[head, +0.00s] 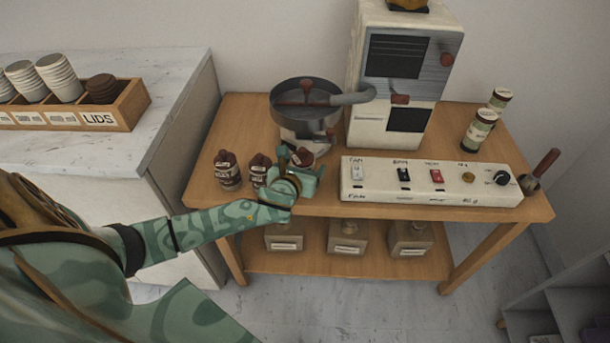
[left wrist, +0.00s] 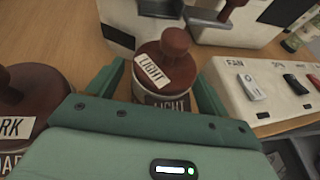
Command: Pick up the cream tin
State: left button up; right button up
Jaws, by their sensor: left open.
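The cream tin (left wrist: 168,72), pale with a brown knobbed lid and LIGHT labels, stands upright in the left wrist view. In the head view its brown lid (head: 302,156) shows just beyond my gripper, which hides most of its body. My left gripper (head: 303,172) is open, with one finger on each side of the tin; I cannot tell whether they touch it. The gripper's body hides the tin's lower part in the left wrist view (left wrist: 162,92). My right gripper is not in view.
A tin labelled DARK (left wrist: 28,105) stands close by on the left. Two brown-lidded tins (head: 228,170) (head: 259,170) stand left of my gripper. The round pan machine (head: 306,108) is behind, and the switch panel (head: 430,182) is close on the right.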

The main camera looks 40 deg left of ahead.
pick_arm(q)
jog(key=shift+c, duration=0.3)
jog(key=shift+w, duration=0.1)
jog(key=c, duration=1)
jog(key=shift+c, duration=1)
jog(key=shift+r, duration=0.15)
